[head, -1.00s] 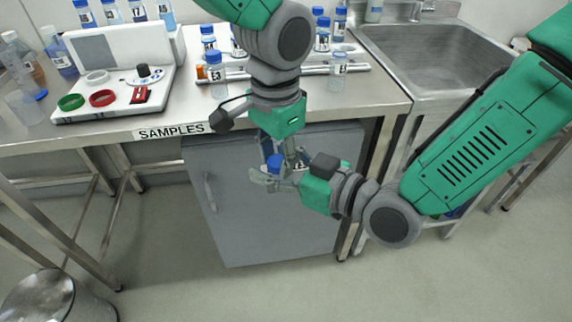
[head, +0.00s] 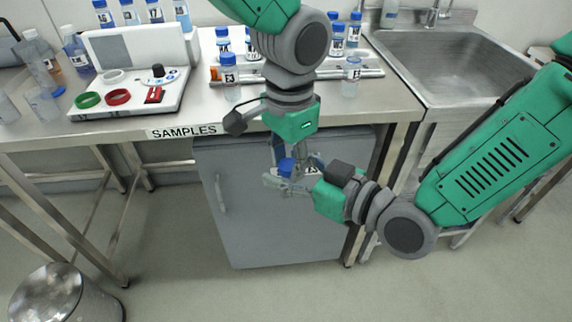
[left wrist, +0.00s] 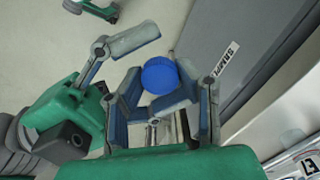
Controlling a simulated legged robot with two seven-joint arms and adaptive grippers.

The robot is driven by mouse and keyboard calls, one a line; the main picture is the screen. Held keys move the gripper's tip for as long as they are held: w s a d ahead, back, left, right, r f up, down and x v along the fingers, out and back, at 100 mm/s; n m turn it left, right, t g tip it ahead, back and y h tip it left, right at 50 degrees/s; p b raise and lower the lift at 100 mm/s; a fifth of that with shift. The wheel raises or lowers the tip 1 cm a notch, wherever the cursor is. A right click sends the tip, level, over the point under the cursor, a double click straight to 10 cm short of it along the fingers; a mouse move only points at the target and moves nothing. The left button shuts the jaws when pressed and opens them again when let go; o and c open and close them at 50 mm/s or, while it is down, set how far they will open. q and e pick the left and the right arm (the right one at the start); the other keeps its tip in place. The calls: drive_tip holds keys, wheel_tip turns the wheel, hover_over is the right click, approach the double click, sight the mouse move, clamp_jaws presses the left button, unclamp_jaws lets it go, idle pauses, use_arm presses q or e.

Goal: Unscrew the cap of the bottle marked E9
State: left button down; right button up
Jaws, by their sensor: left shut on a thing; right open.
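A small bottle (head: 311,170) with a blue cap (head: 287,166) is held in front of the bench, above the floor. Its label is partly hidden and I cannot read it surely. My left gripper (head: 292,158) reaches down from above and is shut on the bottle. My right gripper (head: 288,184) comes from the right, open, with its fingers close to the cap; I cannot tell whether they touch it. In the left wrist view the blue cap (left wrist: 160,75) shows between the fingers, and the bottle body is mostly hidden.
The steel bench marked SAMPLES (head: 130,141) carries a white instrument (head: 130,92) with coloured rings, several capped bottles and a rack (head: 330,74). A grey cabinet (head: 270,225) stands behind the grippers. A sink (head: 450,60) is at right and a bin (head: 62,295) at lower left.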

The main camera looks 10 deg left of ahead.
use_arm(q)
drive_tip(key=shift+d, duration=0.1)
drive_tip(key=shift+d+f, duration=0.1)
drive_tip(key=shift+f, duration=0.05)
use_arm(e)
drive_tip(key=v, duration=1.2)
use_arm(q)
drive_tip(key=w+d+f+m, duration=0.4)
drive_tip(key=f, duration=0.1)
drive_tip(key=shift+w+d+m, duration=0.15)
drive_tip(key=shift+d+m, duration=0.15)
drive_tip(key=shift+d, duration=0.1)
use_arm(e)
drive_tip(key=w+a+f+m+t+h, duration=0.3)
drive_tip(key=w+a+f+m+h, duration=0.2)
drive_tip(key=w+m+h, duration=0.3)
drive_tip(key=m+h, duration=0.1)
drive_tip(key=h, duration=0.2)
drive_tip(key=shift+w+a+f, duration=0.15)
drive_tip(key=shift+a+f, duration=0.1)
